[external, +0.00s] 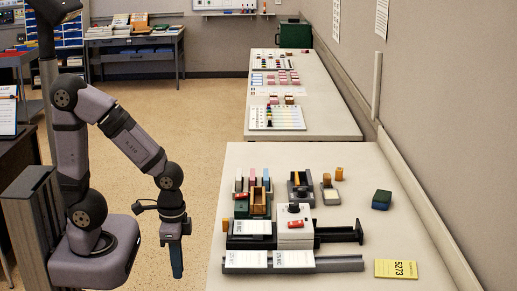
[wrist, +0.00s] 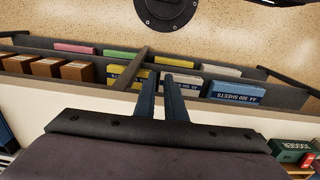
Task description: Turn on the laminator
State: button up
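A machine with a white control box (external: 296,236), a black round knob and a small red switch (external: 295,224) sits on the near table; it looks like the laminator. Black parts extend to both sides of the box, and white labelled sheets lie beside and in front of it. I cannot tell the switch position. My gripper (external: 176,262) hangs pointing down over the floor, left of the table and well apart from the machine. In the wrist view my two fingers (wrist: 162,98) have a narrow gap with nothing between them. The machine is not recognisable there.
The near table (external: 400,240) also bears a rack of coloured items (external: 253,195), a dark device (external: 300,187), a green block (external: 382,199) and a yellow 5273 card (external: 396,269). In the wrist view a shelf holds paper packs (wrist: 235,92) and brown boxes (wrist: 46,66).

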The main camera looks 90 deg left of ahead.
jog(key=shift+s+a+r+n, duration=0.15)
jog(key=shift+a+n, duration=0.15)
jog(key=shift+a, duration=0.15)
grip_shut()
jog(key=w+a+n, duration=0.1)
jog(key=w+a, duration=0.1)
jog(key=w, duration=0.1)
jog(key=w+a+r+n+p, duration=0.1)
jog(key=w+a, duration=0.2)
jog(key=w+a+r+n+p, duration=0.1)
jog(key=w+a, duration=0.2)
jog(key=shift+w+a, duration=0.1)
jog(key=shift+a, duration=0.1)
jog(key=w+a+r+t, duration=0.2)
jog(key=w+a+r, duration=0.2)
jog(key=w+r, duration=0.3)
jog(key=w+a+r+t, duration=0.25)
jog(key=w+r, duration=0.25)
jog(key=w, duration=0.4)
notch_tip(320, 180, up, 6)
jog(key=w+m, duration=0.2)
jog(key=m, duration=0.1)
jog(key=shift+r+m+p, duration=0.2)
jog(key=shift+m+p, duration=0.1)
jog(key=shift+p, duration=0.15)
